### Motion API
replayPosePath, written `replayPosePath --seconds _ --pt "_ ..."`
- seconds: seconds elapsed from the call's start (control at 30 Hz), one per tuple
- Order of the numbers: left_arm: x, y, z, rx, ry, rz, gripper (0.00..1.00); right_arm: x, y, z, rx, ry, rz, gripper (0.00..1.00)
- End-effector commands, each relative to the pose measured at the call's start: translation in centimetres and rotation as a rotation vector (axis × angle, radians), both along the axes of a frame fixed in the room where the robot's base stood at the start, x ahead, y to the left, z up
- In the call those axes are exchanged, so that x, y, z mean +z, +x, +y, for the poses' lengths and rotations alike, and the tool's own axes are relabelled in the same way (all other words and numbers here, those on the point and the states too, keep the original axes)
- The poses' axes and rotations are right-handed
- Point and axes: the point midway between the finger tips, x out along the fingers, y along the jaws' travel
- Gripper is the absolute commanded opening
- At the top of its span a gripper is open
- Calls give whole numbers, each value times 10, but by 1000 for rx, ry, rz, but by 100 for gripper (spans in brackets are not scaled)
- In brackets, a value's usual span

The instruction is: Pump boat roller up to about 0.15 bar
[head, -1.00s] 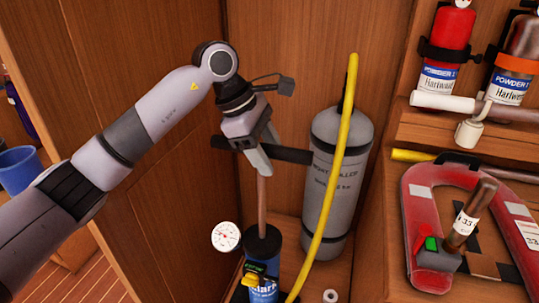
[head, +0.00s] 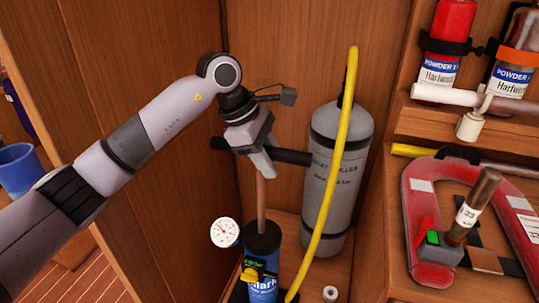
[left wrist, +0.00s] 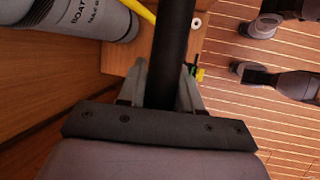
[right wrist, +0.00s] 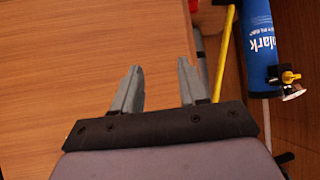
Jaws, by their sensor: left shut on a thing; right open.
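The boat roller (head: 340,175) is a grey upright cylinder with dark bands in the corner of the wooden locker. Left of it stands a blue hand pump (head: 262,291) with a black top, a thin rod (head: 260,195) and a black crossbar handle (head: 292,157). My left gripper (head: 264,163) is shut on the handle, above the pump; the handle also runs between its fingers in the left wrist view (left wrist: 176,45). A white gauge (head: 225,232) sits beside the pump; its reading is too small to tell. My right gripper (right wrist: 158,85) is open and empty.
A yellow hose (head: 335,150) rises in front of the roller. A blue bucket (head: 18,170) stands at left. A small white ring (head: 330,293) lies near the roller.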

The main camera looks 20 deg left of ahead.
Motion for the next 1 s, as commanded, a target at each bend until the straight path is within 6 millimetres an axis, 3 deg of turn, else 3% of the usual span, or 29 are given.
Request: replayPosePath --seconds 0.03,0.2,0.5,0.7,1.0 --pt "-20 -1 0 -1 1 5 0 -11 1 1 0 4 0 43" --pt "-63 -1 0 -1 2 6 0 -32 3 6 6 17 12 43" --pt "-124 -1 0 -1 3 7 0 -56 9 13 21 33 6 43" --pt "-144 -1 0 -2 3 8 0 -69 9 12 20 30 8 43" --pt "-147 -1 0 -1 3 7 0 -70 9 11 17 30 6 43"
